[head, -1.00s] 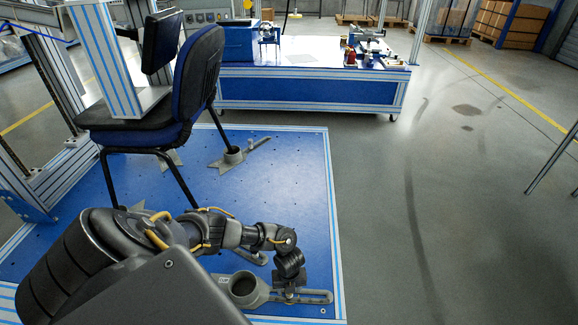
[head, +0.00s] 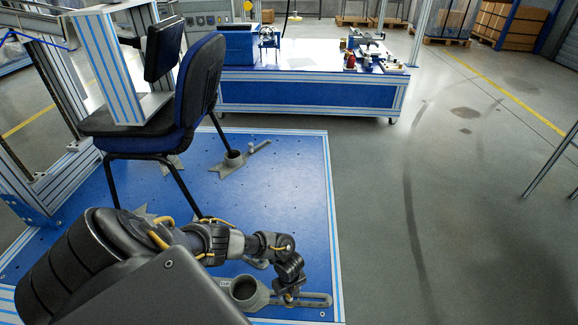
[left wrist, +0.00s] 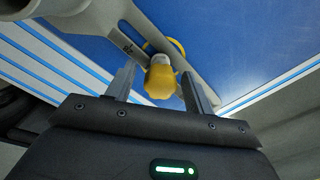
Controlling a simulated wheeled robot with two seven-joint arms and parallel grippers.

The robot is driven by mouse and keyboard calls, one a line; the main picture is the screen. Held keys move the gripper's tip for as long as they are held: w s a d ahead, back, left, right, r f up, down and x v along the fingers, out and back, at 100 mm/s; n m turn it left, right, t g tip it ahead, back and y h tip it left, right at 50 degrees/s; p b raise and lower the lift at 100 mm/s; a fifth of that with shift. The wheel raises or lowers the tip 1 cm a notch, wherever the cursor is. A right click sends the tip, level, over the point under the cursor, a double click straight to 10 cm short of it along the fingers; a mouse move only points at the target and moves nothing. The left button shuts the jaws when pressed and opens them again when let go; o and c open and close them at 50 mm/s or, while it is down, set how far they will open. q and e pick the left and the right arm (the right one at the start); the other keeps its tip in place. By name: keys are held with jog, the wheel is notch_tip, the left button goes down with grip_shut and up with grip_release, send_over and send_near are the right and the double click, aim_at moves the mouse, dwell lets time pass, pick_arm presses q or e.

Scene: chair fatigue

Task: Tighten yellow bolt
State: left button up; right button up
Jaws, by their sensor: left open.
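The yellow bolt (left wrist: 161,80) shows in the left wrist view, at the slotted arm of a grey foot clamp (left wrist: 125,38). My left gripper (left wrist: 160,92) is open, with one finger on each side of the bolt's yellow head. I cannot tell whether the fingers touch it. In the head view the left gripper (head: 288,294) is low over the slotted arm of the clamp (head: 315,300) near the front right corner of the blue platform. The bolt is hidden there behind the gripper. My right gripper is not in view.
A dark office chair (head: 196,92) stands on the blue platform (head: 275,190), left of centre. Another grey clamp (head: 233,160) holds a chair leg. A blue workbench (head: 310,92) stands behind.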

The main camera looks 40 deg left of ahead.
pick_arm(q)
jog(key=shift+r+n+p, duration=0.15)
jog(key=shift+n+p, duration=0.6)
jog(key=shift+n, duration=0.25)
jog(key=shift+n+p, duration=0.35)
jog(key=shift+n, duration=0.75)
jog(key=shift+n+p, duration=0.75)
jog(key=shift+n, duration=1.15)
